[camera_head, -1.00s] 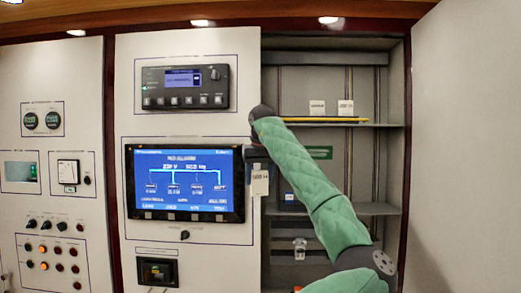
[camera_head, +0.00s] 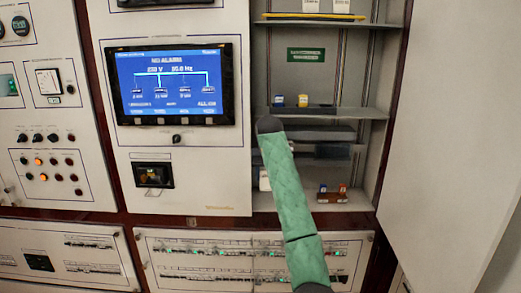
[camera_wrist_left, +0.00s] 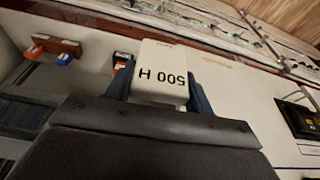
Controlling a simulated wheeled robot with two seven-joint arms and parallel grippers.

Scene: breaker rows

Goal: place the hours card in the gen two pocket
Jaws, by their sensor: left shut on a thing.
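The hours card (camera_wrist_left: 160,72) is white, marked "500 H", and reads upside down in the left wrist view. My left gripper (camera_wrist_left: 158,98) is shut on it, with a dark blue finger on each side. In the head view, a white piece of the card (camera_head: 264,179) shows left of my green-sleeved arm, low at the cabinet's left edge; the arm hides most of the gripper there. I cannot make out a pocket labelled gen two. My right gripper is not in view.
A brown holder (camera_head: 331,197) with blue and orange pieces sits on the bottom shelf. Blue and yellow pieces (camera_head: 302,100) stand on the middle shelf (camera_head: 350,112). A yellow strip (camera_head: 313,16) edges the upper shelf. The open door (camera_head: 445,110) stands at right; the screen panel (camera_head: 170,85) at left.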

